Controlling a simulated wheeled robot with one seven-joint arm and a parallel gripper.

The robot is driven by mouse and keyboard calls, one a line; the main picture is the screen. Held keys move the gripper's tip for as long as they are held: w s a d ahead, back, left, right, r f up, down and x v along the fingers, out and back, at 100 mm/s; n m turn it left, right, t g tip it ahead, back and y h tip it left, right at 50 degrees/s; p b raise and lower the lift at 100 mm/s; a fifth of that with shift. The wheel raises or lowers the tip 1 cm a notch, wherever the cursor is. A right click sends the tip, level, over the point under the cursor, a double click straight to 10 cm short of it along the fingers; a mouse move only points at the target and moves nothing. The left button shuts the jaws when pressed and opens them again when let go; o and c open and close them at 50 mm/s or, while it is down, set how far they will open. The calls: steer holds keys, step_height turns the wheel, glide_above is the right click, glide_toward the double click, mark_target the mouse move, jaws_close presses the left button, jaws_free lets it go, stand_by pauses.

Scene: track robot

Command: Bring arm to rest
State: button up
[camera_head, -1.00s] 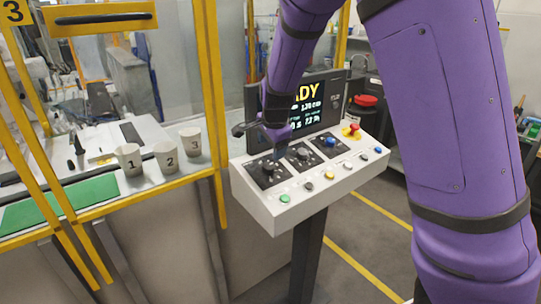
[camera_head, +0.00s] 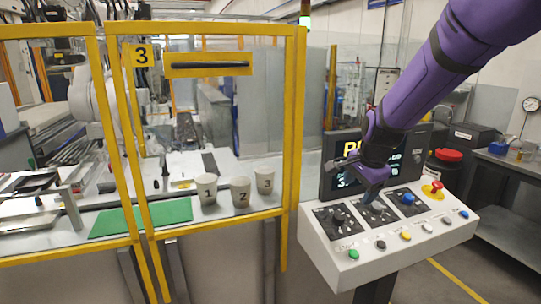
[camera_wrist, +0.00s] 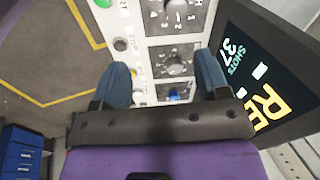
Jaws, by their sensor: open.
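My gripper (camera_head: 358,172) hangs over the control console (camera_head: 330,257), close to its dials and in front of the screen (camera_head: 345,183). In the wrist view my gripper (camera_wrist: 162,85) shows two blue fingers spread apart with nothing between them. A dial (camera_wrist: 178,66) on the console panel lies beyond the gap between the fingers. My purple arm comes down from the upper right of the head view. The fingertips look clear of the panel, though the exact gap is hard to judge.
A red emergency button (camera_head: 433,189) and several coloured buttons sit on the console. To the left is a yellow-framed glass enclosure (camera_head: 298,130) with numbered cups (camera_head: 241,192) and a green mat (camera_head: 145,219) inside. A grey table (camera_head: 505,165) stands at the right.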

steer(key=s+d+r+n, duration=0.1)
steer(key=s+r+n, duration=0.3)
steer(key=s, duration=0.6)
steer(key=s+d+r+n+t, duration=0.1)
steer(key=s+r+n, duration=0.3)
steer(key=s, duration=0.6)
steer(key=s+d+r+n, duration=0.3)
steer(key=s+r+n, duration=0.1)
steer(key=s, duration=0.6)
steer(key=shift+s+d+r+n+t+h, duration=0.15)
steer(key=shift+d+r+n+t+h, duration=0.15)
steer(key=shift+n, duration=0.3)
